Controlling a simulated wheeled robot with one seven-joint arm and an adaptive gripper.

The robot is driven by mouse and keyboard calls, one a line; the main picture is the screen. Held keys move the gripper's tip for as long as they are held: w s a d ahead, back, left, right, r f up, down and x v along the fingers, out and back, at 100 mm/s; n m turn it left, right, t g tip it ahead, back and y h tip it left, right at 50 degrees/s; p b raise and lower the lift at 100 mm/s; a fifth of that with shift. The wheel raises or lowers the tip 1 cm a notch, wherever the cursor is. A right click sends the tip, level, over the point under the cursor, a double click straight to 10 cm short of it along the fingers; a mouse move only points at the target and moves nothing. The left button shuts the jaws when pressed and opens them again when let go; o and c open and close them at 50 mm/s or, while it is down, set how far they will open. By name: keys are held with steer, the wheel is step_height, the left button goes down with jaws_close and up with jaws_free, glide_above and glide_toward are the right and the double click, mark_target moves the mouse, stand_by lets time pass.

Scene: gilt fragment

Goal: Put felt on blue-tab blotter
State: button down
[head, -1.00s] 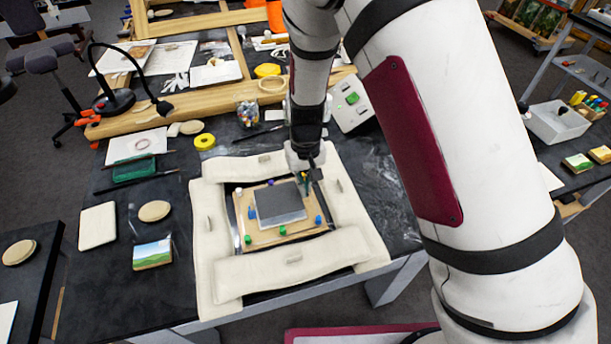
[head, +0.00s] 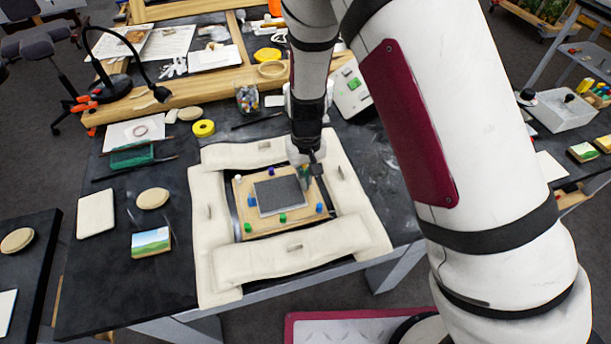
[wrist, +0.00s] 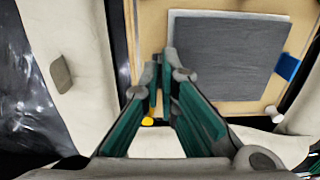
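A dark grey square (head: 280,194), which I take to be the felt, lies flat on a wooden board (head: 300,221). In the wrist view the dark square (wrist: 225,58) overlies a lighter grey sheet (wrist: 187,105), whose margin shows at its edges. A blue tab (wrist: 287,68) sits at the right edge there. It also shows left of the square in the head view (head: 251,201). My gripper (wrist: 162,62) is beside the square, over the board's edge, its fingertips close together with a narrow gap. I see nothing held in it.
Padded cream bolsters (head: 205,250) frame the board on all sides. Several coloured pegs, such as a green one (head: 283,218), stand around the square. A lamp (head: 110,87), a yellow tape roll (head: 203,128) and a jar (head: 247,97) stand behind. Small pads lie left.

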steer(key=shift+f, duration=0.4)
stand_by(0.3)
steer(key=c, duration=1.7)
jaws_free()
